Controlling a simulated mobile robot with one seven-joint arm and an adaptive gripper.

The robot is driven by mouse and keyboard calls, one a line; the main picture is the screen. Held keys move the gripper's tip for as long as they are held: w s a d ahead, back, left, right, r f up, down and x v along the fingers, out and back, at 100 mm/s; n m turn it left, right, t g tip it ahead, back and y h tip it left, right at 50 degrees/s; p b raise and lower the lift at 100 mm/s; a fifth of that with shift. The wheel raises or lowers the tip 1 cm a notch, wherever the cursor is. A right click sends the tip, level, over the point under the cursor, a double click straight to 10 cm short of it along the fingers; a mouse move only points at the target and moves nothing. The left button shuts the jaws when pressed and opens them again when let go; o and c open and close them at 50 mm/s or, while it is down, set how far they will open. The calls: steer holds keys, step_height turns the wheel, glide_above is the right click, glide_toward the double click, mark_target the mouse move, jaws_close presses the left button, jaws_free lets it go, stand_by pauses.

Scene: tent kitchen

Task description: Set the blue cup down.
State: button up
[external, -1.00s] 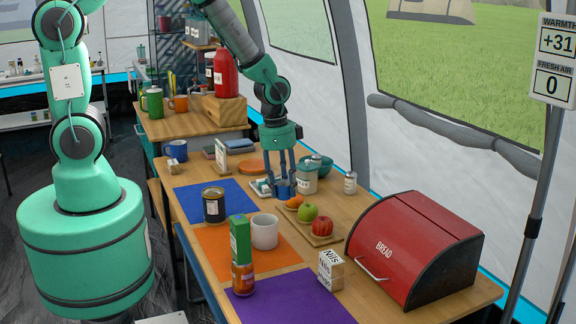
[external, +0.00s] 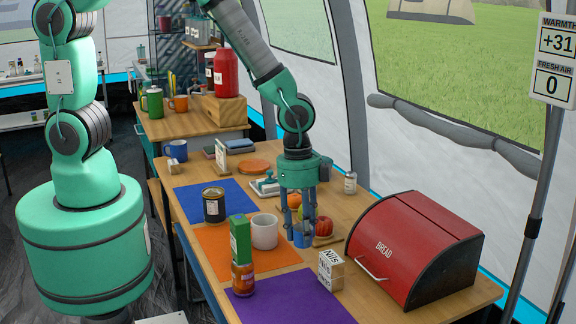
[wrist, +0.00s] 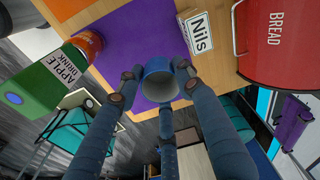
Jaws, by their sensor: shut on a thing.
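My gripper (external: 300,230) is shut on a blue cup (external: 302,236), its fingers around the cup's sides. In the external view the cup is to the right of the white mug (external: 264,231), in front of the fruit. In the wrist view the cup (wrist: 158,80) sits between my fingers, open side toward the camera, and looks empty. The purple mat (wrist: 143,50) shows beyond it. I cannot tell how far its bottom is above the table.
An orange mat (external: 215,250) bears the white mug and a green drink carton (external: 240,238). An orange-red jar (external: 243,279) stands by the carton. A "Nils" block (external: 331,270) and a red bread box (external: 415,250) are close to the right. The purple mat (external: 290,302) looks mostly bare.

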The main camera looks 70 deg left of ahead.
steer(key=shift+m, duration=0.8)
steer(key=s+d, duration=0.2)
steer(key=d, duration=0.1)
steer(key=s+d, duration=0.1)
steer(key=shift+d+f, duration=0.35)
steer(key=shift+f, duration=0.05)
steer(key=f, duration=0.9)
steer(key=shift+w, duration=0.2)
steer(key=b, duration=0.2)
glide_above(365, 313)
steer(key=shift+f, duration=0.7)
steer(key=shift+a+f, duration=0.1)
steer(key=shift+f+b, duration=0.55)
steer(key=shift+f, duration=1.1)
steer(key=shift+f, duration=0.2)
